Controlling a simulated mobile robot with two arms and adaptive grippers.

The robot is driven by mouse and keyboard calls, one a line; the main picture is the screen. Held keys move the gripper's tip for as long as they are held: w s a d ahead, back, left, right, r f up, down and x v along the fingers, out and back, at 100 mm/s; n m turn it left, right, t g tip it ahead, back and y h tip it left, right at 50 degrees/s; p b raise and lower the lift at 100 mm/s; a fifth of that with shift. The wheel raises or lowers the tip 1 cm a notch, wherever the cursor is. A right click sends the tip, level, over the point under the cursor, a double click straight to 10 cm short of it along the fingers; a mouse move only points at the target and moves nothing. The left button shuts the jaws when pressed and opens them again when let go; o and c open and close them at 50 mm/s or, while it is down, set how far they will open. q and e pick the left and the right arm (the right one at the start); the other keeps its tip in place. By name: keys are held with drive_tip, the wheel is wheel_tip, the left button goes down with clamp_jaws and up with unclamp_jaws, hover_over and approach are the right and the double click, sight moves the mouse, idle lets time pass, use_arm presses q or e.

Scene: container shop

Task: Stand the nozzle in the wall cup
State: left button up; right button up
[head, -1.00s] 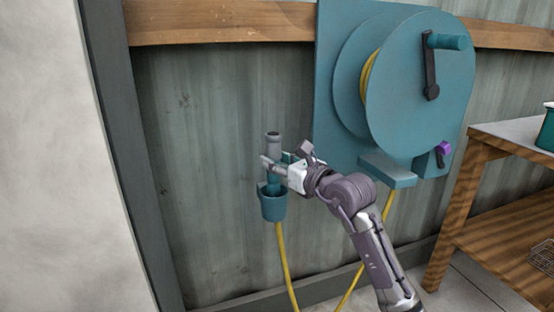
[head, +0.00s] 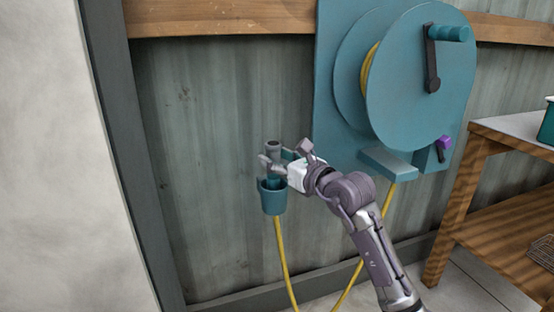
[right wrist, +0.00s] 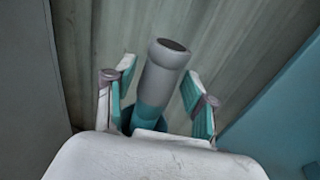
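The nozzle (head: 273,148), grey above and teal below, stands upright in the teal wall cup (head: 272,202), its lower part hidden inside. It also shows in the right wrist view (right wrist: 162,75). My right gripper (head: 278,163) is level with the nozzle just above the cup. In the right wrist view its teal-padded fingers (right wrist: 160,100) are spread on both sides of the nozzle, with gaps between. It is open and holds nothing. A bit of the cup rim (right wrist: 128,118) shows behind the nozzle. My left gripper is not in view.
A yellow hose (head: 281,255) hangs below the cup. A teal hose reel (head: 420,80) with a crank is mounted on the wall to the right, above a small ledge (head: 388,163). A wooden bench (head: 465,190) stands at far right. The wall left of the cup is clear.

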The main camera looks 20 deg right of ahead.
drive_tip(key=shift+o, duration=0.6)
drive_tip(key=shift+f, duration=0.15)
drive_tip(key=v, duration=1.2)
